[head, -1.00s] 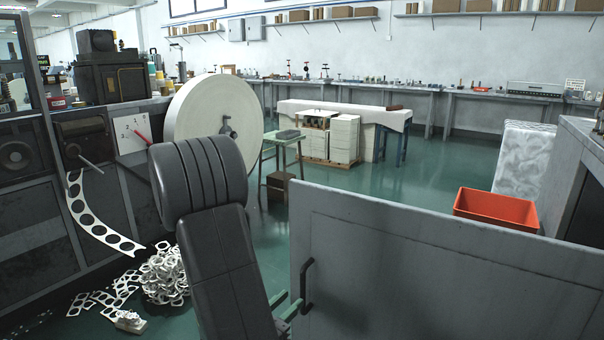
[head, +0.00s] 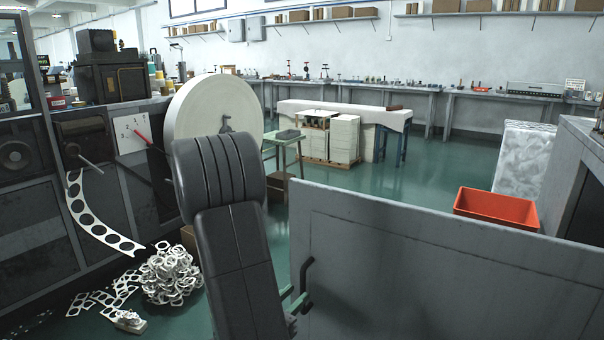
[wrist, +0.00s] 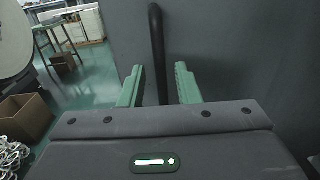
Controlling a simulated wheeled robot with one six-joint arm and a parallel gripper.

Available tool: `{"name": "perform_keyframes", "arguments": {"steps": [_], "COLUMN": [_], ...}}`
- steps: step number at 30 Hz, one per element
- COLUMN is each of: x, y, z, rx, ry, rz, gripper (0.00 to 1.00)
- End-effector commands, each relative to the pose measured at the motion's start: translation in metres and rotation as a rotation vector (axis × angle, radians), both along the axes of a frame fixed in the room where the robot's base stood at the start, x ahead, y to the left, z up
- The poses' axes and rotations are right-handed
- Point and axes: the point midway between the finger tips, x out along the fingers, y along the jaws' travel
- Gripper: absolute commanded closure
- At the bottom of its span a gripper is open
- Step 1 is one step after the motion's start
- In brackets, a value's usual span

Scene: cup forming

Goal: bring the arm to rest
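My gripper (wrist: 159,88) shows in the wrist view with its two green fingers parted and nothing clamped between them. A black bar handle (wrist: 157,45) stands upright in line with the gap, on a grey panel (wrist: 225,45). I cannot tell whether the handle is between the fingers or just beyond them. In the head view the green fingers are low, beside the handle (head: 306,287) at the left edge of the grey panel (head: 430,270). My dark arm hides part of the fingers and of the floor behind.
A red bin (head: 495,208) stands behind the panel. A big white reel (head: 215,108), a green stool (head: 285,145) and a pile of punched white scrap (head: 170,272) are on the left. An open cardboard box (wrist: 25,117) is left of my gripper.

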Motion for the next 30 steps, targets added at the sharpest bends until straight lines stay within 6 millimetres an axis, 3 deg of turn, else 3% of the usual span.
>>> {"name": "perform_keyframes", "arguments": {"steps": [30], "x": [-0.062], "y": [0.046], "z": [0.001], "rx": [-0.002], "ry": [0.0], "rz": [0.005], "gripper": [0.7]}}
